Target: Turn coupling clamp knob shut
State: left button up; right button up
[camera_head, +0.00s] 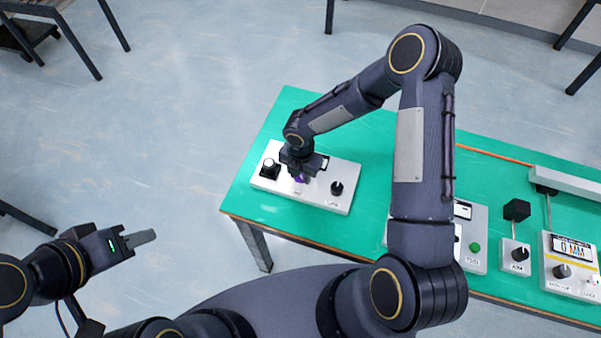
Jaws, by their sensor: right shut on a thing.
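A white panel (339,206) lies near the left end of the green table. It carries a black knob on the left (269,168), a purple knob (299,178) in the middle and a black knob on the right (337,188). My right gripper (299,176) points down over the middle of the panel and is shut on the purple knob, which it mostly hides. The small labels are too small to read. My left gripper (143,238) is off the table at the lower left, away from the panel; its jaw gap does not show clearly.
The green table (270,212) has free room around the panel's left end. Further right stand a box with a green button (475,247), a small box with a black knob (516,256) and a box with a display (571,262). My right arm crosses above the table.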

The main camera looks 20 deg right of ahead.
jog(key=shift+f+m+b, duration=0.2)
jog(key=shift+m+b, duration=1)
jog(key=shift+b, duration=0.2)
jog(key=m+b, duration=0.2)
jog(key=shift+m, duration=0.3)
jog(key=m+b, duration=0.3)
jog(key=shift+m, duration=0.3)
jog(key=m+b, duration=0.2)
jog(key=m, duration=0.1)
jog(key=shift+m+b, duration=0.4)
jog(key=m+b, duration=0.1)
jog(key=m, duration=0.2)
jog(key=shift+s+r+b, duration=0.1)
jog(key=shift+r+b, duration=0.05)
jog(key=shift+b, duration=0.2)
jog(key=shift+m+b, duration=0.5)
jog(key=shift+m, duration=0.7)
jog(key=shift+r, duration=0.1)
jog(key=o, duration=1)
jog(key=shift+c, duration=0.2)
